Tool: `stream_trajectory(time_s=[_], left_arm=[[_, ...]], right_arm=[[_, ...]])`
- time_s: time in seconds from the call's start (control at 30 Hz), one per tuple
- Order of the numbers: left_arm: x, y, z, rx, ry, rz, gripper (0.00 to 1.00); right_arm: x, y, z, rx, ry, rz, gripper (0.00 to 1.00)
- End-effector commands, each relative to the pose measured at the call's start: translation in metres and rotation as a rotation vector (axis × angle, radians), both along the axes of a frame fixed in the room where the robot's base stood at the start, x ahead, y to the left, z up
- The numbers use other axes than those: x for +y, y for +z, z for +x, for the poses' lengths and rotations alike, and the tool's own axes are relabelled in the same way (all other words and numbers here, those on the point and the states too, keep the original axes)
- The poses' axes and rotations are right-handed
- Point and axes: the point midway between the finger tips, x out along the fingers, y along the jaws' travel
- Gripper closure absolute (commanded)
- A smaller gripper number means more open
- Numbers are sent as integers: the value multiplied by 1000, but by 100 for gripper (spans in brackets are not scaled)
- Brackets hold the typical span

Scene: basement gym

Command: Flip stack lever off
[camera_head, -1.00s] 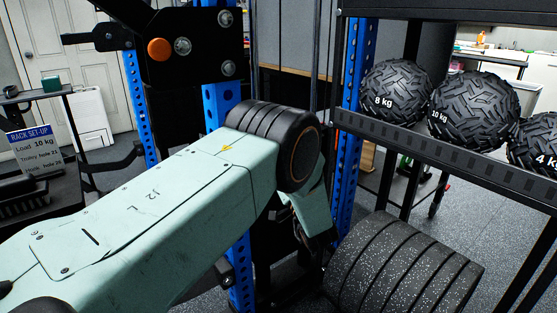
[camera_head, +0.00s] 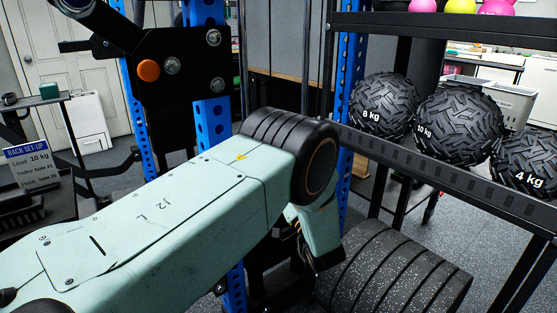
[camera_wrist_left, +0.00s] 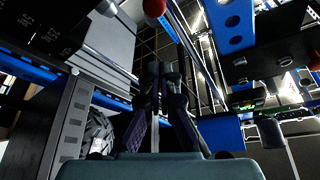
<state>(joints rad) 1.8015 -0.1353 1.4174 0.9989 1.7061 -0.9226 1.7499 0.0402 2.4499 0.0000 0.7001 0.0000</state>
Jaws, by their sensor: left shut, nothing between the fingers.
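My left gripper (camera_wrist_left: 160,80) shows in the left wrist view with its dark fingers together and nothing between them. A red ball knob (camera_wrist_left: 154,7) is at the top edge of that view, beyond and slightly left of the fingertips, apart from them. I cannot tell whether this knob belongs to the stack lever. A dark block with small white marks (camera_wrist_left: 48,26) is at the upper left of the wrist view. My right gripper is in neither view.
A blue rack post (camera_head: 208,125) carries a black plate with an orange knob (camera_head: 148,70). A shelf (camera_head: 440,175) at the right holds textured balls (camera_head: 458,125). Ribbed black weights (camera_head: 400,270) lie below. A rack set-up sign (camera_head: 28,165) is at the left.

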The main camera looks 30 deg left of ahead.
Motion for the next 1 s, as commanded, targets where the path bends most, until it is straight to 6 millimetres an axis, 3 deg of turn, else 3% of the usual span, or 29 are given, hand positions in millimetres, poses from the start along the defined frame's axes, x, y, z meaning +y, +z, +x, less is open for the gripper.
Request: stream_trajectory(time_s=[0.1, 0.3, 1.0], left_arm=[[-17, -7, -11, 2, -4, 1, 100], [-32, -15, -22, 1, -1, 0, 100], [-37, -19, -22, -19, -14, -25, 100]], right_arm=[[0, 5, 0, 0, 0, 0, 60], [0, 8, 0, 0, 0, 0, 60], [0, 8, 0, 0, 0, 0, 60]])
